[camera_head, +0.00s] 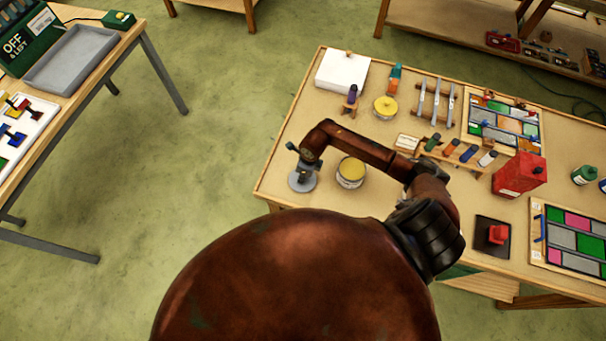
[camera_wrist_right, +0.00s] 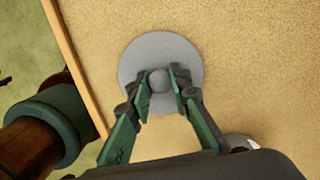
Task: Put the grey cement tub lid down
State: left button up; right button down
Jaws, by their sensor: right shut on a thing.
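The grey cement tub lid (camera_head: 296,185) is a flat round disc with a round knob, near the left edge of the tan-topped table. It also shows in the right wrist view (camera_wrist_right: 150,48). My right gripper (camera_head: 304,172) is above the lid, its fingers shut on the knob from both sides, as the right wrist view shows (camera_wrist_right: 160,82). The lid looks level and at or very near the table top; I cannot tell whether it touches. An open tub (camera_head: 350,177) with yellowish contents stands just right of the lid. My left gripper is not in view.
The table edge (camera_head: 273,158) runs close left of the lid. Bare table lies behind the lid.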

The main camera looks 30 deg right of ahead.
aim_at(307, 180)
jog(key=shift+f, duration=0.15)
jog(key=c, duration=1.8)
grip_release()
jog(key=shift+o, duration=0.2)
jog(key=shift+r, duration=0.25)
notch_tip(307, 180, up, 12)
jog(key=s+d+b, duration=0.1)
jog(key=b, duration=0.1)
jog(key=shift+s+f, duration=0.15)
jog(key=shift+s, duration=0.05)
